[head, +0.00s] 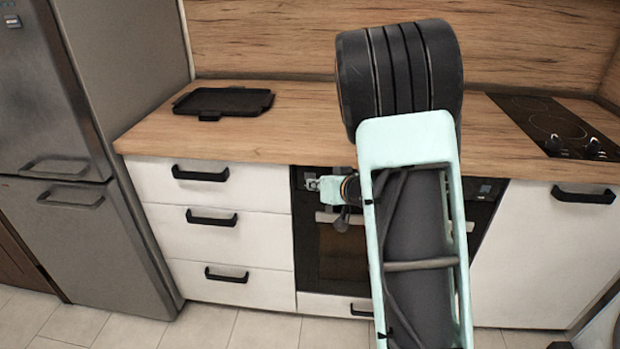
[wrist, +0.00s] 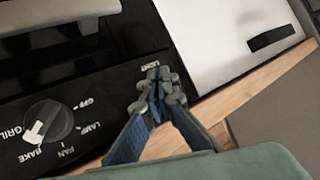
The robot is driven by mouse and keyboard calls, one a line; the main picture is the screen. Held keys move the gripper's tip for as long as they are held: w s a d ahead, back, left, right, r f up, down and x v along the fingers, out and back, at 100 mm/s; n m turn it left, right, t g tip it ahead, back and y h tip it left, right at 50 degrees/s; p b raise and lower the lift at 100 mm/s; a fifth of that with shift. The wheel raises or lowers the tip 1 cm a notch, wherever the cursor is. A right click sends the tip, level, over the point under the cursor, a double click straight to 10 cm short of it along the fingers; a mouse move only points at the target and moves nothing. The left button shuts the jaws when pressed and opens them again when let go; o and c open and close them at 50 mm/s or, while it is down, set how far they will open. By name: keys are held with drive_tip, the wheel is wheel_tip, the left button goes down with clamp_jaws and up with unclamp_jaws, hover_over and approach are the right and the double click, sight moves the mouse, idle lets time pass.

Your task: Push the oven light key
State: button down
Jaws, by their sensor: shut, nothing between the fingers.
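The oven (head: 340,255) is black and built in under the counter. In the wrist view its black control panel (wrist: 90,85) shows upside down, with a small label, apparently LIGHT, at the end near the white drawers. My gripper (wrist: 157,82) is shut and empty, its fingertips together right beside that label. The light key itself is hidden behind the fingertips, and I cannot tell whether they touch it. In the head view my gripper (head: 313,184) is at the left end of the oven panel.
A mode knob (wrist: 47,122) with GRILL, BAKE, FAN, LAMP and OFF markings sits along the panel. The oven handle (wrist: 65,14) runs nearby. White drawers (head: 218,190) with black handles stand left, under the wooden counter (head: 285,120). A black tray (head: 222,102) lies on top.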

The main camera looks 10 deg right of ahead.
drive_tip(key=s+a, duration=0.2)
drive_tip(key=s, duration=0.3)
drive_tip(key=shift+s+b, duration=0.35)
idle(0.3)
